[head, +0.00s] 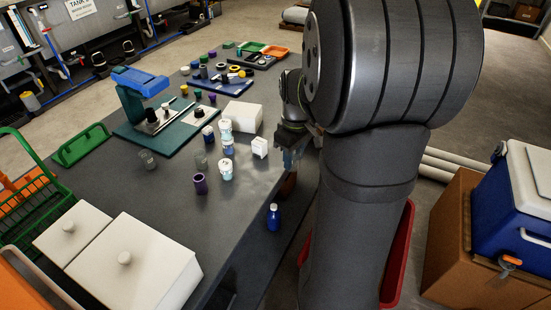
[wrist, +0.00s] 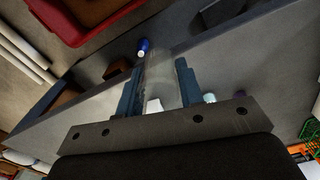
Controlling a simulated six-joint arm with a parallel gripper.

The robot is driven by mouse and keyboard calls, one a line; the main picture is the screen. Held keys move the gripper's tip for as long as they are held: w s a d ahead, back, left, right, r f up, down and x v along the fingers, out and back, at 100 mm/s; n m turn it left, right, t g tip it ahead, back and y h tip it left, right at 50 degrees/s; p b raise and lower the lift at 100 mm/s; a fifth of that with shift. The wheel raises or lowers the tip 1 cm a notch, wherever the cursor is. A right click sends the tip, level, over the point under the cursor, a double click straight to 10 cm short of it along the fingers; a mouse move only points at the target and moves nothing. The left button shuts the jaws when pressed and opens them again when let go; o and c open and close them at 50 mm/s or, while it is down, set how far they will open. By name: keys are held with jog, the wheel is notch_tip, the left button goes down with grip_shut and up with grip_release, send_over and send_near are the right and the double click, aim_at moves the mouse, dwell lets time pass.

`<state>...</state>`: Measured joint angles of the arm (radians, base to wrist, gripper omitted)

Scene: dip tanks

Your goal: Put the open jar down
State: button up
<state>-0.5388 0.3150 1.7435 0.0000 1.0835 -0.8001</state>
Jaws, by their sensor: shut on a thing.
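My gripper (wrist: 160,85) is shut on a clear, see-through jar (wrist: 160,70), which stands out between its two blue-grey fingers in the wrist view. The jar's mouth and contents are hard to make out. In the head view my gripper (head: 291,150) is at the right edge of the dark grey table (head: 165,215), just right of a small white box (head: 260,147). My arm hides part of it there, and the held jar cannot be made out clearly. I cannot tell its height above the table.
White-lidded jars (head: 226,165), a purple cup (head: 200,184) and clear glasses (head: 147,159) stand left of my gripper. White lidded boxes (head: 140,262) fill the near left. A red bin (head: 402,260) is right of the table.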

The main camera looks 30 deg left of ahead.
jog(key=shift+w+d+r, duration=0.25)
jog(key=shift+d+r, duration=0.05)
jog(key=w+a+r+n, duration=0.1)
jog(key=w+a+r, duration=0.4)
jog(key=w+a, duration=0.55)
jog(key=n, duration=0.2)
send_over(243, 112)
notch_tip(243, 112, down, 4)
jog(key=shift+d+f, duration=0.1)
jog(key=shift+f, duration=2.15)
jog(key=shift+f, duration=0.15)
jog(key=o, duration=1)
